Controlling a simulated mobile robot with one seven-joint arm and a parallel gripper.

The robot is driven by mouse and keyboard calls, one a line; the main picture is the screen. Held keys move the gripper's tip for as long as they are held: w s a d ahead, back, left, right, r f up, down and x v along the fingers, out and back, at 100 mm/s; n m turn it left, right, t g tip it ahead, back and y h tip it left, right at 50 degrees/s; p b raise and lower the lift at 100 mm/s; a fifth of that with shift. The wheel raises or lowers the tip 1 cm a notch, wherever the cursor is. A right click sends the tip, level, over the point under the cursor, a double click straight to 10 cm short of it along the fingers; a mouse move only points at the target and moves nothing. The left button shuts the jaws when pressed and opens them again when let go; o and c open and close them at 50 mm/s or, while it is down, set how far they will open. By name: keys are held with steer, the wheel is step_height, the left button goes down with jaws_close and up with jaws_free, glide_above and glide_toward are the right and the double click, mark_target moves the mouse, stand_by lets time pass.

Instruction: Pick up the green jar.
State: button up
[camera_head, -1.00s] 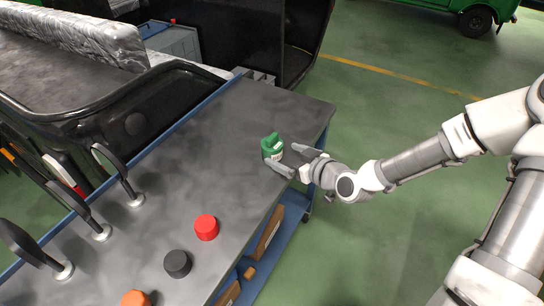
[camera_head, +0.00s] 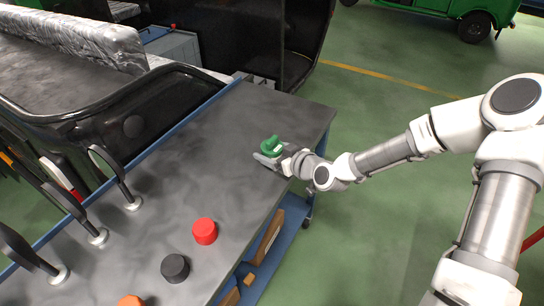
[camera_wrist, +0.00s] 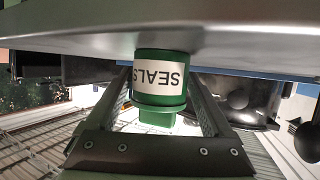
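The green jar (camera_head: 270,148) stands upright near the right edge of the dark tabletop. In the wrist view, which is upside down, the jar (camera_wrist: 160,82) shows a white "SEALS" label and sits between my two fingers, its base against the tabletop. My gripper (camera_head: 268,160) is at the jar from the right, low over the table, and hides part of the jar's lower side in the head view. In the wrist view the fingers of my gripper (camera_wrist: 160,80) lie close along both sides of the jar. Whether they touch it, I cannot tell.
On the same tabletop (camera_head: 236,128) stand a red jar (camera_head: 204,231), a black jar (camera_head: 175,268) and an orange jar (camera_head: 131,301), nearer the camera. Black curved handles (camera_head: 118,175) rise along the left side. Green floor (camera_head: 380,230) lies open to the right.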

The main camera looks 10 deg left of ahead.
mark_target(274, 140)
jaws_close()
steer(key=shift+r, duration=0.15)
stand_by(0.4)
steer(key=shift+r, duration=0.6)
step_height(274, 140, up, 3)
steer(key=shift+w+f+p, duration=0.1)
steer(key=shift+p, duration=0.6)
steer(key=d+r+p, duration=0.2)
steer(key=d+r, duration=0.1)
steer(key=d, duration=0.2)
steer(key=s+d+r+p, duration=0.1)
steer(key=d+r+p, duration=0.1)
steer(key=d+r, duration=0.2)
steer(key=shift+d+h, duration=0.3)
steer(key=shift+d, duration=0.9)
